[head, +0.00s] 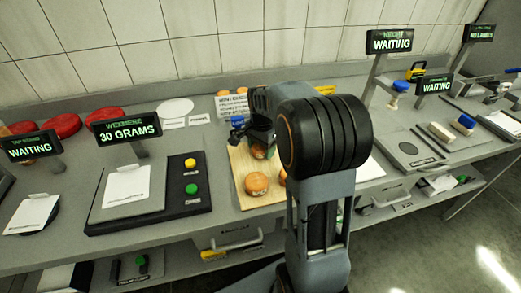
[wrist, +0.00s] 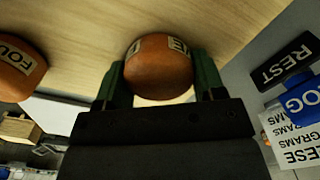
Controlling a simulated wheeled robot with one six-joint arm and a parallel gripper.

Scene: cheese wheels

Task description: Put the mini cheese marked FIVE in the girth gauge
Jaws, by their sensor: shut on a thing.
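My gripper (wrist: 158,85) is shut on an orange mini cheese (wrist: 158,72), with one dark green finger on each side. Its pale labels show only in part; one seems to end in E, so the full word cannot be read. In the head view my gripper (head: 261,137) is over the wooden board (head: 246,204), partly hidden by my arm, with the held cheese (head: 258,151) just below. I cannot tell whether that cheese touches the board. The girth gauge cannot be picked out for certain; small headings on the WAITING signs (head: 389,41) are unreadable.
A cheese marked FOUR (wrist: 18,68) lies close by in the wrist view. Other mini cheeses (head: 257,184) sit at the board's near side. A scale sign (head: 127,128) reads 30 GRAMS. Yellow and green buttons (head: 191,188) are left of the board. Sign posts stand at right.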

